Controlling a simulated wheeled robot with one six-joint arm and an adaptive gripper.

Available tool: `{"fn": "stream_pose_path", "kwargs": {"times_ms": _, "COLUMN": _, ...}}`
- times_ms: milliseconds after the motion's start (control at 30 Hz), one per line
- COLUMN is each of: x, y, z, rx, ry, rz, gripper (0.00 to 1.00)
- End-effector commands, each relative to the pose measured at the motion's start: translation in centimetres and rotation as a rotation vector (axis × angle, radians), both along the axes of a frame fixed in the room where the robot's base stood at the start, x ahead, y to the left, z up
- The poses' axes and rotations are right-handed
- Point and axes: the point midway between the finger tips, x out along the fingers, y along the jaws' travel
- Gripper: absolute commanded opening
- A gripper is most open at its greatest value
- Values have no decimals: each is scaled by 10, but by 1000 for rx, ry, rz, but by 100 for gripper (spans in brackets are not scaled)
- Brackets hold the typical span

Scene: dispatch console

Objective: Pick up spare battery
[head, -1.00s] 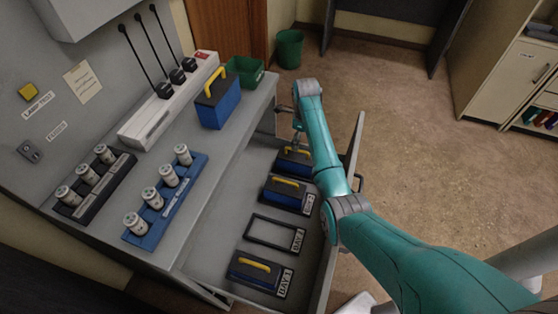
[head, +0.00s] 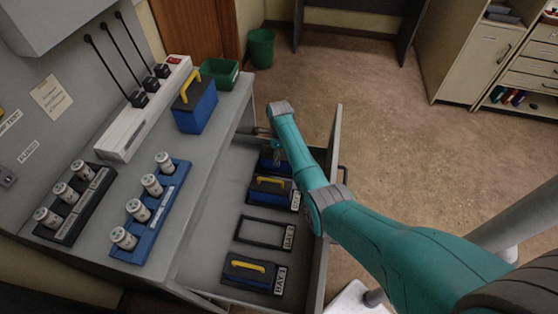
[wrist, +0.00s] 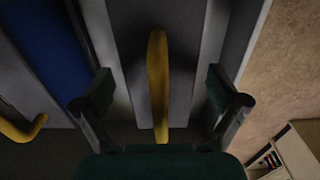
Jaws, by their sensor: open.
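Several blue batteries with dark tops and yellow handles are in view. In the head view, one sits in the far bay of the open drawer (head: 320,240), and its dark blue body (head: 266,168) is partly hidden by my arm. In the wrist view, a yellow handle (wrist: 157,85) on a grey top lies between the spread fingers of my gripper (wrist: 160,88). My gripper is open, with a gap on each side of the handle. In the head view its fingers are mostly hidden, above the far bay. I see no label reading "spare".
The drawer also holds a middle battery (head: 270,196), an empty bay frame (head: 264,232) and a near battery (head: 247,277). Another battery (head: 197,112) stands on the console beside a green bin (head: 222,74). A blue rack (head: 150,215) holds several canisters. The drawer's front wall rises beside my arm.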

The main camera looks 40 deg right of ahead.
Motion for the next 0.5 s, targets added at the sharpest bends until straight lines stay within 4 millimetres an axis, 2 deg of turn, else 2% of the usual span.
{"fn": "stream_pose_path", "kwargs": {"times_ms": 133, "x": 0, "y": 0, "z": -10, "rx": 0, "ry": 0, "rz": 0, "gripper": 97}}
{"fn": "stream_pose_path", "kwargs": {"times_ms": 367, "x": 0, "y": 0, "z": -11, "rx": 0, "ry": -1, "rz": 0, "gripper": 97}}
{"fn": "stream_pose_path", "kwargs": {"times_ms": 500, "x": 0, "y": 0, "z": -11, "rx": 0, "ry": -1, "rz": 0, "gripper": 64}}
